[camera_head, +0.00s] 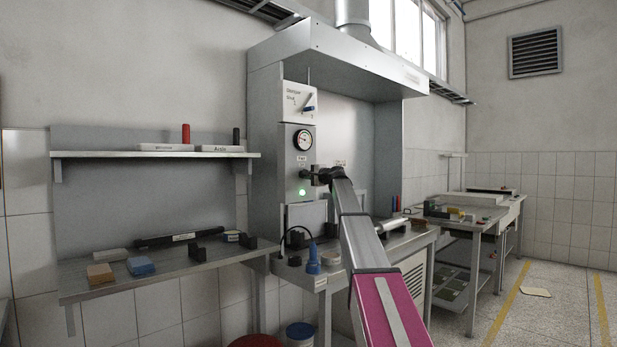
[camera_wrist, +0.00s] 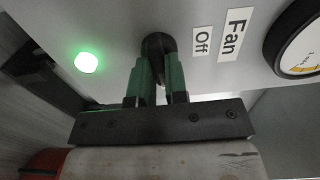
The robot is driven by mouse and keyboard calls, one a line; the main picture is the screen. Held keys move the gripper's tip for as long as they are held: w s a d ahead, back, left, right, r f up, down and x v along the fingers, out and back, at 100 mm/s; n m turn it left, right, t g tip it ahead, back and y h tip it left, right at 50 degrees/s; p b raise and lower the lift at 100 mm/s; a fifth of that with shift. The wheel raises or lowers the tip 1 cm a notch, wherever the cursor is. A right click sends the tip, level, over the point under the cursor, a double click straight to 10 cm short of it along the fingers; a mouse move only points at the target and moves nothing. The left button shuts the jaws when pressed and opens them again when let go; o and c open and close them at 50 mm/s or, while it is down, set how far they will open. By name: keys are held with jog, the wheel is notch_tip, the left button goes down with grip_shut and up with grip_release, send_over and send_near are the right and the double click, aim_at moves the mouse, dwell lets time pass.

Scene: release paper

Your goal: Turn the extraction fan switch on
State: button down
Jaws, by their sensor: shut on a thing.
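The fan switch is a dark round knob (camera_wrist: 157,44) on the grey front panel of the hood. A "Fan" label (camera_wrist: 236,33) and an "Off" label (camera_wrist: 202,42) sit to its right in the wrist view. My gripper (camera_wrist: 160,62) is shut on the knob, its two green fingers on either side of it. In the head view my gripper (camera_head: 313,175) reaches the panel below the gauge. A round indicator lamp (camera_wrist: 87,62) glows green; it also shows in the head view (camera_head: 302,192). The fingers hide part of the knob, and I cannot tell its exact angle.
A round gauge (camera_head: 303,140) sits above the switch, and a white panel with a blue-handled lever (camera_head: 309,108) above that. A blue bottle (camera_head: 313,262) stands on the bench below. A wall shelf (camera_head: 150,155) is at the left.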

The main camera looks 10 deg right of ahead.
dwell(0.5)
jog(key=c, duration=1.1)
grip_release()
jog(key=shift+c, duration=0.2)
jog(key=v, duration=1)
jog(key=shift+s+d, duration=0.25)
jog(key=shift+s, duration=0.05)
